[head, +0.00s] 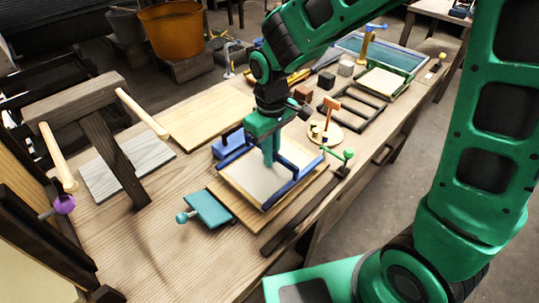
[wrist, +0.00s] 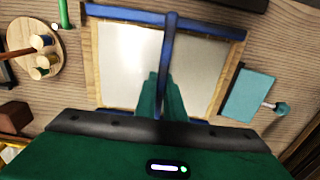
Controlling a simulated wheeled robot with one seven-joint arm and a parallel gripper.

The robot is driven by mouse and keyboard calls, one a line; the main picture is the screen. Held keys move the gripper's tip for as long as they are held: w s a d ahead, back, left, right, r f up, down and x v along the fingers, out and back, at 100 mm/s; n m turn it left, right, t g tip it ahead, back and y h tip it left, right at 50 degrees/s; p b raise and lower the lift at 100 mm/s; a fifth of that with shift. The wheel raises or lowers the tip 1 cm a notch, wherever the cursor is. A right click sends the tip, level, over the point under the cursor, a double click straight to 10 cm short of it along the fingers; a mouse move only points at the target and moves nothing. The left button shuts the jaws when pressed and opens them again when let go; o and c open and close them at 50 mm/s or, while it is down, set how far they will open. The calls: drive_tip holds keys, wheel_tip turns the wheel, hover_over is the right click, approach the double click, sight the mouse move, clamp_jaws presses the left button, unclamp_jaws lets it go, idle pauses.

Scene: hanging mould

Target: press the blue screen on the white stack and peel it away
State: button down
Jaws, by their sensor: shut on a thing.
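The blue screen (head: 293,186) lies over a pale white stack (head: 243,178) on a wooden board near the middle of the bench. In the wrist view, the screen's blue bar (wrist: 167,48) crosses above the white face (wrist: 125,60), which has wooden side edges. My gripper (head: 269,158) points down over the screen. In the wrist view my gripper (wrist: 160,102) is shut on the blue bar, about midway across the white area. The screen looks flat on the stack; I cannot tell whether there is a gap beneath it.
A teal block with a knob (head: 208,211) sits close in front. A wooden stand (head: 106,145) rises at the left. Bare bench lies front left.

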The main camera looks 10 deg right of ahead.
drive_tip(key=shift+r, duration=0.75)
drive_tip(key=shift+r, duration=3.45)
